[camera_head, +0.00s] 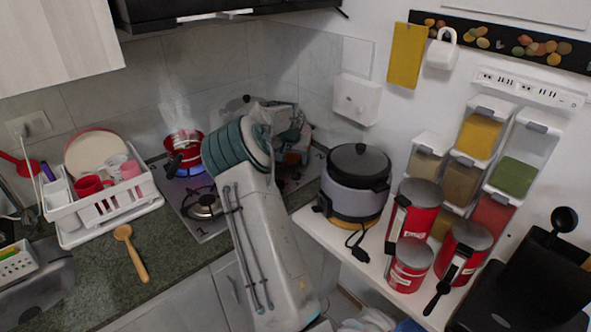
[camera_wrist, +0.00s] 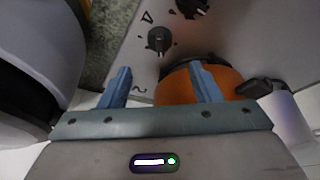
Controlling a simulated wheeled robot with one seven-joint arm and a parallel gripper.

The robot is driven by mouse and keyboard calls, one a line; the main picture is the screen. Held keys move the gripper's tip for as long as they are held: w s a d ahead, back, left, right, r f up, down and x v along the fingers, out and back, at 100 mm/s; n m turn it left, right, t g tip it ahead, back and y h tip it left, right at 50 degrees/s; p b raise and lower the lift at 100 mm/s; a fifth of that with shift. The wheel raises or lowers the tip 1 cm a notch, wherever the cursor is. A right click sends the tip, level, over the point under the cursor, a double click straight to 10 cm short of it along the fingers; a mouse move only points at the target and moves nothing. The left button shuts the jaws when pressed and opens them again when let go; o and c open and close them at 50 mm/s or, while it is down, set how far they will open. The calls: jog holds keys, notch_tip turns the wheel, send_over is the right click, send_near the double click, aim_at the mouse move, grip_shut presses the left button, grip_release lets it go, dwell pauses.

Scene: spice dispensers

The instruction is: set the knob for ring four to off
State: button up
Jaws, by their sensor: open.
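In the wrist view, my gripper (camera_wrist: 158,72) is open, with its two blue fingers apart and nothing between them. A black knob (camera_wrist: 160,40) sits on the grey hob panel (camera_wrist: 118,42), just beyond the fingertips and roughly centred between them. A small mark beside it may be a 4, but I cannot tell for sure. A second black knob (camera_wrist: 190,7) is at the top edge. I cannot read either knob's setting. In the head view, my arm reaches to the hob's right side and hides the knobs.
An orange pot (camera_wrist: 218,78) with a dark handle (camera_wrist: 255,88) is close behind the right finger. A steaming red pot (camera_head: 184,146) stands over a glowing burner. A bare burner (camera_head: 203,206) is in front. A black-lidded cooker (camera_head: 355,190) stands right of my arm.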

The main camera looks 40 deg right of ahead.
aim_at(296, 171)
jog(key=p+x, duration=0.1)
jog(key=x, duration=0.7)
jog(key=shift+w+d+f+p, duration=0.15)
jog(key=shift+f+p, duration=0.1)
jog(key=shift+p, duration=0.15)
jog(key=c, duration=1)
